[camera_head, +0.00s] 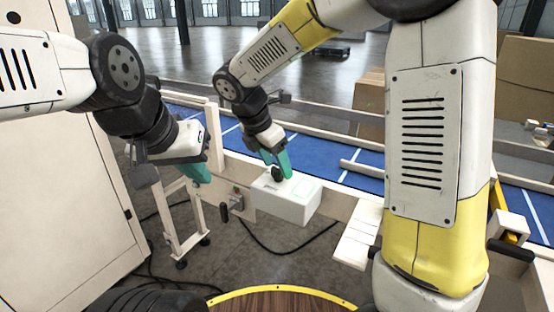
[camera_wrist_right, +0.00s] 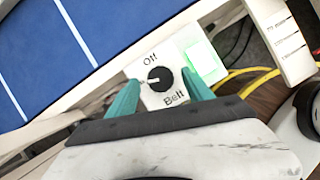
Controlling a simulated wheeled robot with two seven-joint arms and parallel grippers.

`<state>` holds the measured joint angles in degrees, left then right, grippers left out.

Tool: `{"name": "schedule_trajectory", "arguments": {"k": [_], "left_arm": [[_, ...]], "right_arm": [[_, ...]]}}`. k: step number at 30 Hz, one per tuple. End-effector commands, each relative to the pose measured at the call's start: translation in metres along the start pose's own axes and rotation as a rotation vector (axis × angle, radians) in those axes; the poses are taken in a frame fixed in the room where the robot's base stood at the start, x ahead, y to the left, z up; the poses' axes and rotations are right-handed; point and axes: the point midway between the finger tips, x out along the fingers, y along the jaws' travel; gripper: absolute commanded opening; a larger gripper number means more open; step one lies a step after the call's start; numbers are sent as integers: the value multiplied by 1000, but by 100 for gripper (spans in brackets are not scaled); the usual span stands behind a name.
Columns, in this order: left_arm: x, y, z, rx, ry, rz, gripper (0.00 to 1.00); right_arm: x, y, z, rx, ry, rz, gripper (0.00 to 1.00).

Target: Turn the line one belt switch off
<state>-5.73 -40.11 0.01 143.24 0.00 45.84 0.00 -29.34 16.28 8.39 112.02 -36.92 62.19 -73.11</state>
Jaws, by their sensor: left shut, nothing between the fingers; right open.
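The belt switch is a black round knob (camera_wrist_right: 159,78) on a white box, with "Off" printed above it and "Belt" below it in the right wrist view. A white mark shows on the knob's left side, pointing at neither word. The switch box (camera_head: 293,205) stands beside the conveyor in the head view, with the knob at its far left end. My right gripper (camera_wrist_right: 159,83) is open, with its green fingers on either side of the knob; contact cannot be told. My left gripper (camera_head: 203,176) is shut and empty, left of the box.
A lit green panel (camera_wrist_right: 204,62) is beside the knob, close to the right finger. The blue conveyor belt (camera_head: 364,176) runs behind the box. A metal latch or handle (camera_head: 236,203) is left of the box. Cables lie on the floor.

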Motion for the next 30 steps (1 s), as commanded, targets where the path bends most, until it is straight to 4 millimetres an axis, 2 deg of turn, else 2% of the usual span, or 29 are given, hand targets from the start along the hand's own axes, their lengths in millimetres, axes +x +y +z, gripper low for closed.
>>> {"name": "schedule_trajectory", "arguments": {"k": [3,10,11,18,20,30], "left_arm": [[0,0,0,0,0,0,0],[0,0,0,0,0,0,0],[0,0,0,0,0,0,0],[0,0,0,0,0,0,0],[0,0,0,0,0,0,0],[0,0,0,0,0,0,0]], "right_arm": [[6,-1,0,0,0,-1,60],[7,0,0,1,0,0,60],[7,0,0,1,0,0,56],[6,0,0,1,0,0,9],[6,0,0,2,0,0,0],[6,1,0,52,0,-20,0]]}}
